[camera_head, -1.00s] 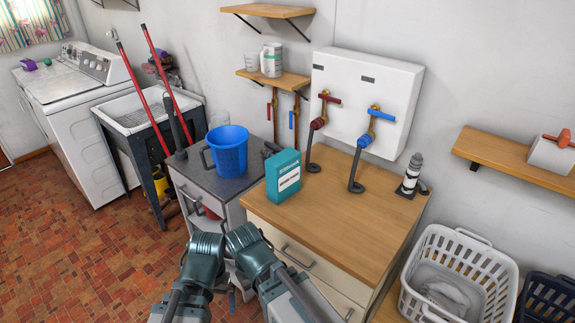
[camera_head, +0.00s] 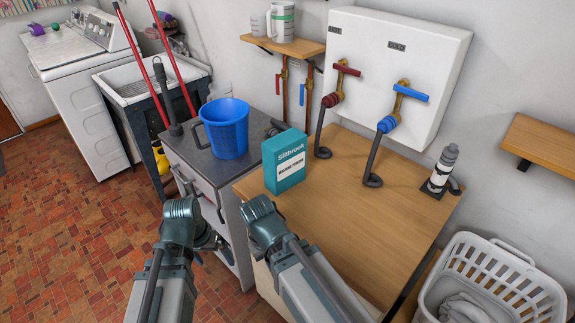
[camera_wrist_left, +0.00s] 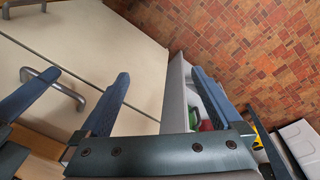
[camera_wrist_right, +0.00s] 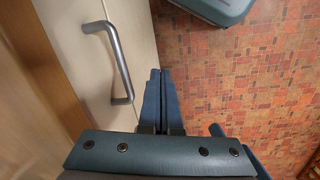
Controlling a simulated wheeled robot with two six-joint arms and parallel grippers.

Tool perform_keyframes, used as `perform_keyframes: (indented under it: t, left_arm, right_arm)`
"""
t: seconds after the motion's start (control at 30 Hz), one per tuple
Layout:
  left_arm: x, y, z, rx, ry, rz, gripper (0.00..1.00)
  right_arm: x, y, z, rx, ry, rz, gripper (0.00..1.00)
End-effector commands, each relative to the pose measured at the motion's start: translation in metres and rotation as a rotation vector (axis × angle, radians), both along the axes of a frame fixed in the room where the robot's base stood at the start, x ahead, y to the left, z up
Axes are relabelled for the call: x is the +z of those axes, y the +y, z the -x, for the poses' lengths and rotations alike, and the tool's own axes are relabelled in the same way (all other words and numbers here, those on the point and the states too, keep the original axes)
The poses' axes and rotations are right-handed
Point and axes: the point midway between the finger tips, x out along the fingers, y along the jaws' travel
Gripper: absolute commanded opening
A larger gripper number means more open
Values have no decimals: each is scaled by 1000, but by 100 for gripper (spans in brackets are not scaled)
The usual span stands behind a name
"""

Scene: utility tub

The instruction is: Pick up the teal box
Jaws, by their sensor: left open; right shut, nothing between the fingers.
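The teal box (camera_head: 285,162) stands upright on the wooden top of the cabinet, near its left back edge, in the head view. It has white lettering and a white label. My left gripper (camera_head: 220,245) is in front of the cabinets, below and left of the box, and apart from it. In the left wrist view its two blue fingers (camera_wrist_left: 158,88) are spread with nothing between them. My right arm reaches up in front of the wooden-top cabinet, and its fingers are hidden in the head view. In the right wrist view my right gripper (camera_wrist_right: 158,75) is shut and empty. Neither wrist view shows the box.
A blue bucket (camera_head: 226,128) stands on the grey-topped cabinet left of the box. Hoses (camera_head: 372,165) hang from wall taps behind the wooden top (camera_head: 350,210). A dark-and-white bottle (camera_head: 441,170) stands at its right. A white laundry basket (camera_head: 485,275) is at lower right.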

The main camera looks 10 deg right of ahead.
Motion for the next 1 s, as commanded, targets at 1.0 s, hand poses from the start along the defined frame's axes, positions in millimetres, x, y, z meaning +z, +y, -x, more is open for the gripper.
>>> perform_keyframes:
  t: [1.0]
  left_arm:
    - [154,-117,-106,-568,-1127,854,100]
  right_arm:
    - [-44,0,0,0,0,0,0]
